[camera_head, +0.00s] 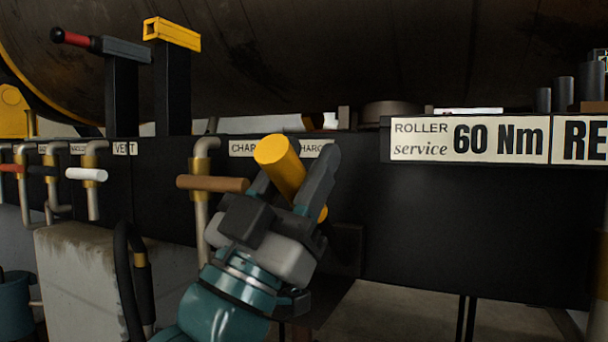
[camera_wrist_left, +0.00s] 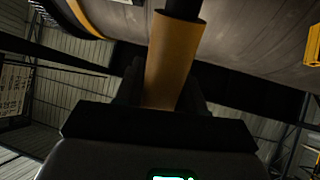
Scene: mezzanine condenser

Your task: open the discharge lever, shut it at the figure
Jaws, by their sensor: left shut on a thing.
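My left gripper (camera_head: 293,182) is shut on a thick yellow cylindrical handle (camera_head: 278,160), which sticks out past both sides of the fingers and tilts in the head view. The handle also shows upright between the fingers in the left wrist view (camera_wrist_left: 172,62), with a dark rod at its upper end. The handle's pipe is hidden behind my gripper. My right gripper is not in view.
A brown handle (camera_head: 213,184) on a bent pipe sits just left of my gripper. A white handle (camera_head: 86,174) and other valves lie farther left, near the "VENT" label (camera_head: 124,148). A "60 Nm" sign (camera_head: 470,139) is at right. A dark hose (camera_head: 126,270) hangs at lower left.

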